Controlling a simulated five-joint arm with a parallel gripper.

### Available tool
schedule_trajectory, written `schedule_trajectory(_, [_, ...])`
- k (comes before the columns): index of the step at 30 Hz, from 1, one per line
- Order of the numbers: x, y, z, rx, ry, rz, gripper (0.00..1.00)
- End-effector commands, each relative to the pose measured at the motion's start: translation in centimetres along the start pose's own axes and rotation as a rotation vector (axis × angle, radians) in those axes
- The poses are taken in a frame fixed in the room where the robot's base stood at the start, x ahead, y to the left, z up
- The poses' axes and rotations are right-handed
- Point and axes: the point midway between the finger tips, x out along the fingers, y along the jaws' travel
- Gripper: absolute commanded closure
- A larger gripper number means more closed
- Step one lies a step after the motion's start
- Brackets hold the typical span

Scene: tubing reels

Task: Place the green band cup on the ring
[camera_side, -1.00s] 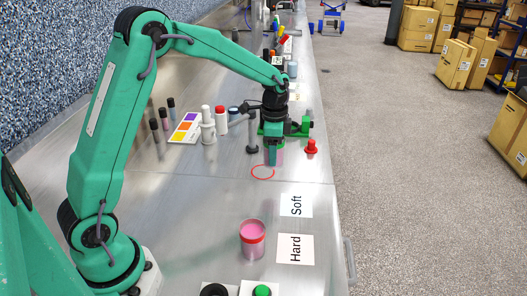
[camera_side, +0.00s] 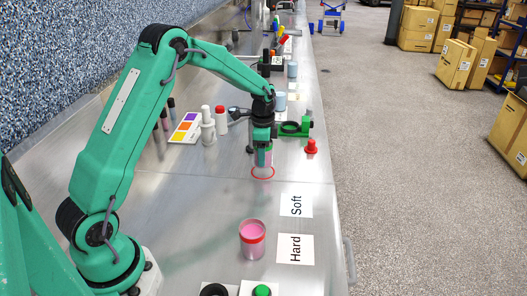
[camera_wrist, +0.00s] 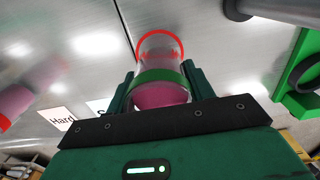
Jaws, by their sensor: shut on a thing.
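The green band cup (camera_wrist: 160,90) is clear with pink contents and a green band, held between the jaws in the wrist view. In the side view my gripper (camera_side: 263,156) is shut on the cup (camera_side: 264,171), which is partly hidden by the fingers. The red ring (camera_side: 258,177) is a thin outline on the metal table. The cup's lower end appears over or just above the ring; I cannot tell whether it touches the table. In the wrist view the ring (camera_wrist: 160,33) curves around the cup's far end.
A red-banded pink cup (camera_side: 252,240) stands beside the "Hard" card (camera_side: 295,249). The "Soft" card (camera_side: 296,205) lies above it. A green holder (camera_side: 293,128), a red knob (camera_side: 311,147) and white bottles (camera_side: 208,125) stand behind. The table between ring and cards is clear.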

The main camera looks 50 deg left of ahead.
Motion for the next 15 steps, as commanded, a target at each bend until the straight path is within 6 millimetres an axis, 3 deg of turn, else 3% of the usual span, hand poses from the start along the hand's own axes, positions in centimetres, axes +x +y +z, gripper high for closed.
schedule_trajectory(6, [2.4, 0.1, 0.0, 0.000, -0.001, 0.002, 0.72])
schedule_trajectory(15, [2.8, 0.0, 0.0, 0.000, 0.000, 0.000, 0.72])
